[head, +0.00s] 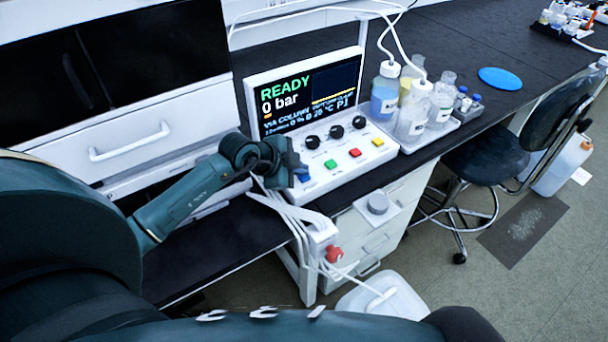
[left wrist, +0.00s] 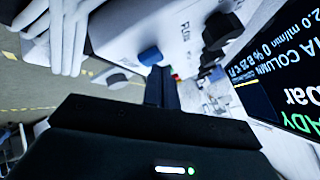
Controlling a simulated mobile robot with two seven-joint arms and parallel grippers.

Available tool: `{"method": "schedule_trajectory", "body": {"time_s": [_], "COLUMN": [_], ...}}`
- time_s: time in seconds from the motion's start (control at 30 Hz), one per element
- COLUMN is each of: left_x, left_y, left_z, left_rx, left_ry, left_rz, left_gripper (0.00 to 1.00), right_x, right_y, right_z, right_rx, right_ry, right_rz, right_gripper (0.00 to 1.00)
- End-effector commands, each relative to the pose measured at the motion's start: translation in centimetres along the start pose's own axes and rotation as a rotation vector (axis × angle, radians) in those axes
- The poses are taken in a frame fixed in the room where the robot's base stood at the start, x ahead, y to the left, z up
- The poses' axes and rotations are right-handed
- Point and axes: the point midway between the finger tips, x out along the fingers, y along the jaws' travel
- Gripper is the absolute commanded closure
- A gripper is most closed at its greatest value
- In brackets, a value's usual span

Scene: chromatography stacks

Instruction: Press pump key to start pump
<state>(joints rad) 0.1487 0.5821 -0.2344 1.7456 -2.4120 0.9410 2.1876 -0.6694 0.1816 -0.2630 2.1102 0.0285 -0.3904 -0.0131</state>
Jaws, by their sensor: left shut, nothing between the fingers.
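The white control unit (head: 318,190) stands on the dark bench. Its screen (head: 284,97) reads "READY" and "0 bar". Its front panel has a blue key (head: 303,174), a green key (head: 331,164), a red key (head: 355,153) and a yellow key (head: 378,142). I cannot tell by label which is the pump key. My left gripper (head: 291,168) is shut and empty beside the blue key, partly covering it. In the left wrist view, the closed fingers (left wrist: 161,80) end close to the blue key (left wrist: 150,56); contact is unclear. My right gripper is out of view.
Three black knobs (head: 336,131) sit above the keys. Bottles stand in a white tray (head: 429,136) right of the unit, with tubing overhead. White cables (head: 285,214) hang at the bench's front edge. A black stool (head: 492,155) stands at the right.

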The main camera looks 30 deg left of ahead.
Motion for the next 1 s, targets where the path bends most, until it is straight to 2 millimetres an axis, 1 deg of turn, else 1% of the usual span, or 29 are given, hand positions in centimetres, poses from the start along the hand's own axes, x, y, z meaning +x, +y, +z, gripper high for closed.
{"method": "schedule_trajectory", "body": {"time_s": [0.67, 1.0], "left_x": [0.61, 0.52], "left_y": [0.47, 0.43], "left_z": [0.49, 0.42], "left_rx": [0.0, 0.0], "left_ry": [-0.001, -0.001], "left_rz": [0.001, 0.002], "left_gripper": [1.0, 1.0], "right_x": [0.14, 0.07], "right_y": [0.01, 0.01], "right_z": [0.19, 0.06], "right_rx": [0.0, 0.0], "right_ry": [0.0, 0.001], "right_rz": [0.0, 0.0], "right_gripper": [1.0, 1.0]}}
